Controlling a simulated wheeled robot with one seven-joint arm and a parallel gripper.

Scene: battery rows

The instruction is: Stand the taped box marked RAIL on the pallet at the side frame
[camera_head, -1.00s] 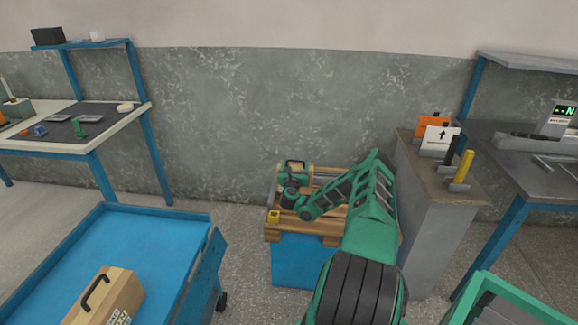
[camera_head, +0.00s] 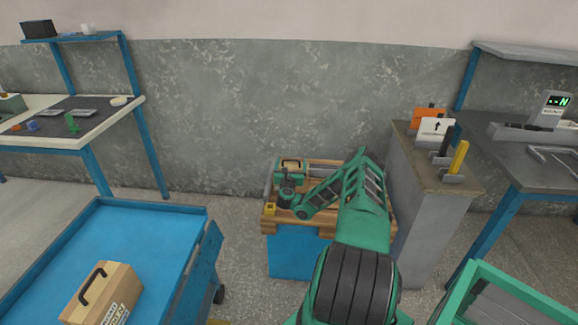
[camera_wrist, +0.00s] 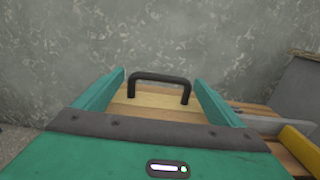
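A tan box with a black handle (camera_head: 291,163) is on or just above the wooden pallet (camera_head: 325,227), at its back left. In the wrist view the box (camera_wrist: 158,100) sits between the two green fingers of my gripper (camera_wrist: 160,97), with no clear gap on either side. In the head view my gripper (camera_head: 290,180) shows small at the box's front. The box's marking is hidden, and I cannot tell whether its base touches the slats. A grey bar (camera_wrist: 253,123), perhaps part of the side frame, lies right of the fingers in the wrist view.
A yellow block (camera_head: 270,209) sits at the pallet's front left corner. Another handled box (camera_head: 105,293) with a label stands on the blue cart (camera_head: 150,235) at left. A grey cabinet (camera_head: 410,190) stands close on the right. The wall is behind the pallet.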

